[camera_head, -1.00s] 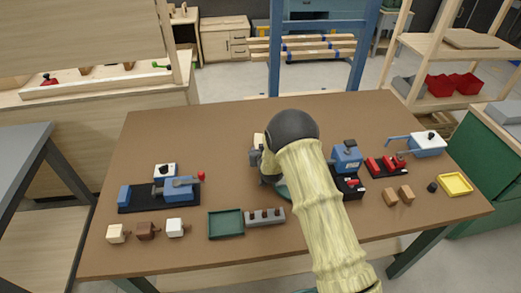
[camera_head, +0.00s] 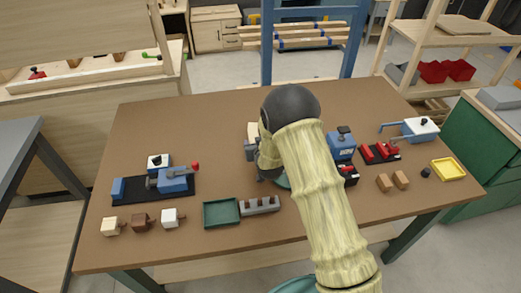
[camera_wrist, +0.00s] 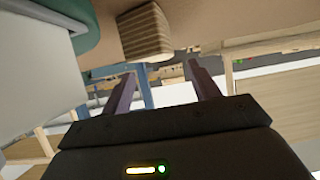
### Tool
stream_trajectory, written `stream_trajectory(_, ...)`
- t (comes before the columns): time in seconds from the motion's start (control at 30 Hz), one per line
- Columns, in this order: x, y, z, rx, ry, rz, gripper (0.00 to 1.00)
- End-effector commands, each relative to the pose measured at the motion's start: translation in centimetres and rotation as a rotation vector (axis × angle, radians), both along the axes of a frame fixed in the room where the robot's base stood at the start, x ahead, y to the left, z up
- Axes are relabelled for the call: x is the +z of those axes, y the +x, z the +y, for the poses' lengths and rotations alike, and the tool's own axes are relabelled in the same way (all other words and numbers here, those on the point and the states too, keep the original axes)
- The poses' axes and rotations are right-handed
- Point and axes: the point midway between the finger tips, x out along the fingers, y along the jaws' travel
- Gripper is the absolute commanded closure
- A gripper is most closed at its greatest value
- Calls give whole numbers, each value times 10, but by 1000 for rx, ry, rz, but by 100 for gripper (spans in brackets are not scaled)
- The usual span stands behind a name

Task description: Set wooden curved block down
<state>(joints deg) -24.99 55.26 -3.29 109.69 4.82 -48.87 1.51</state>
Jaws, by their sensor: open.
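The wooden curved block, brown with striped grain, shows in the wrist view (camera_wrist: 146,32) against the brown table surface, just beyond my fingertips. In the head view a pale wooden piece (camera_head: 252,129), probably the same block, shows beside my gripper, partly hidden by my arm. My gripper (camera_wrist: 162,70) is open, with its two dark fingers apart and nothing between them. In the head view my gripper (camera_head: 251,148) is mostly hidden behind my own wrist and forearm.
The brown table (camera_head: 190,120) is clear at the back and left. Near the front are a green tray (camera_head: 221,213), a grey holder (camera_head: 260,205) and several small blocks. A blue vise (camera_head: 173,180) is left; a blue machine (camera_head: 341,146) and yellow tray (camera_head: 449,169) are right.

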Motion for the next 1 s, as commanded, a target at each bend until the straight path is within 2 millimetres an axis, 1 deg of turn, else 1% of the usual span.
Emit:
stream_trajectory(0.03, 3, -8, -2, 0, 0, 0, 39)
stream_trajectory(0.2, 15, -32, -10, 0, 0, 0, 39)
stream_trajectory(0.4, 27, -53, -17, 1, 0, 0, 39)
stream_trajectory(0.57, 29, -58, -18, 0, 0, 0, 39)
stream_trajectory(1.0, 29, -57, -18, 0, 1, 0, 39)
